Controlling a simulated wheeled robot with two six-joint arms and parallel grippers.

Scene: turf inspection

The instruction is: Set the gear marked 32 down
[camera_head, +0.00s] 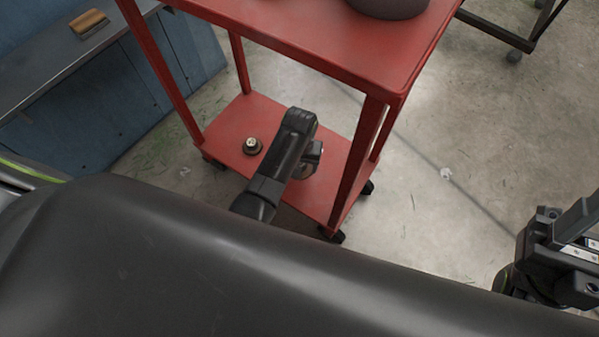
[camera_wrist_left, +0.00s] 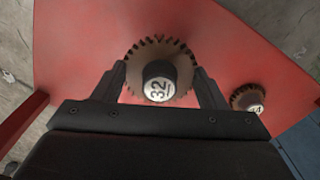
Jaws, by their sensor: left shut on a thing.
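The gear marked 32 (camera_wrist_left: 158,84) is a brown toothed disc with a dark hub and a white label. It sits between the two fingers of my left gripper in the left wrist view, with the label facing the camera. My left gripper (camera_head: 308,160) is shut on it over the lower shelf (camera_head: 226,128) of the red cart. In the head view the gripper hides most of this gear. I cannot tell whether the gear touches the shelf. My right gripper (camera_head: 572,250) is at the right edge, cut off by the frame, away from the cart; its opening is unclear.
A smaller gear (camera_head: 252,146) stands on the lower shelf left of my left gripper; its label (camera_wrist_left: 254,107) is only partly readable. The red upper shelf (camera_head: 300,30) and cart posts (camera_head: 358,160) surround the lower shelf. A brush (camera_head: 88,22) lies on a bench at left.

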